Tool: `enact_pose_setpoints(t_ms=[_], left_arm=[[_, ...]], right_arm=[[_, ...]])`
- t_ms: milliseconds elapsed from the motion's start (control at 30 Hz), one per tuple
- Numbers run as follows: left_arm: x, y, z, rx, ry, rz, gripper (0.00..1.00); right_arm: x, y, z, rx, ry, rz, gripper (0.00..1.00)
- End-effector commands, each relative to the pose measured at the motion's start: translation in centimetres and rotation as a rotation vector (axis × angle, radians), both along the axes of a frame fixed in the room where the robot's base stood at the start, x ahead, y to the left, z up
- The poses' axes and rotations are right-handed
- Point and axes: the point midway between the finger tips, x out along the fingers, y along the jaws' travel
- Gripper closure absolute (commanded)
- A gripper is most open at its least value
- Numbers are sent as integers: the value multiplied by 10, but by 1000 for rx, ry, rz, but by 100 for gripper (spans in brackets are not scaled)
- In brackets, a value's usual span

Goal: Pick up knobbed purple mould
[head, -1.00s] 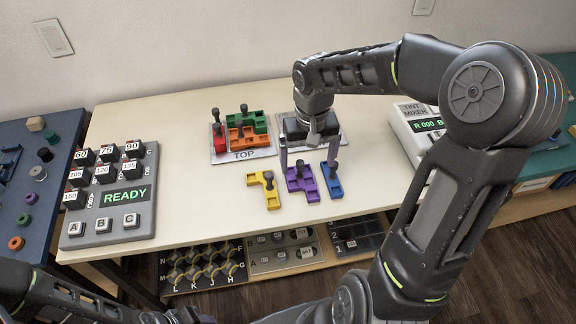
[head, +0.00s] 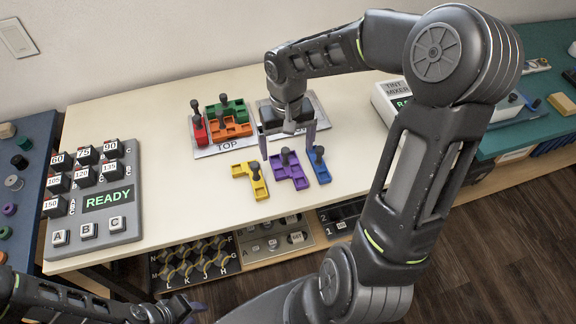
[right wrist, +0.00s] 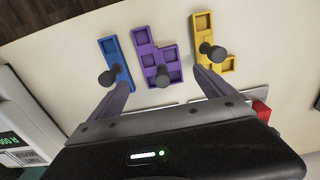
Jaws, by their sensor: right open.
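The knobbed purple mould (head: 293,172) lies on the pale bench between a yellow mould (head: 242,170) and a blue mould (head: 322,172). Its dark knob stands upright. My right gripper (head: 287,150) is open and empty above the purple mould, pointing down. In the right wrist view the purple mould (right wrist: 146,54) and its knob lie between the spread fingers (right wrist: 163,82), with no clear contact. One finger is close to the blue mould's knob (right wrist: 108,78), the other close to the yellow mould's knob. My left gripper (head: 180,310) is at the lower left, its jaw gap unclear.
A tray marked TOP (head: 228,148) holds red, green and orange moulds behind. A second plate (head: 318,110) is partly hidden by my right gripper. A keypad reading READY (head: 128,228) stands at left, a tint mixer (head: 392,104) at right. The front bench strip is clear.

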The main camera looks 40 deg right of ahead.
Motion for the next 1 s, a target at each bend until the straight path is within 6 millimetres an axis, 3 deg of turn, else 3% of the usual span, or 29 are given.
enact_pose_setpoints(t_ms=[267, 600, 1000], left_arm=[[0, 0, 1, 0, 0, 0, 64], [0, 0, 4, 0, 0, 0, 64], [0, 0, 4, 0, 0, 0, 64]], right_arm=[[0, 1, -6, 2, 2, 1, 7], [2, 3, -49, 2, 3, 1, 7], [3, 3, -52, 1, 0, 1, 7]])
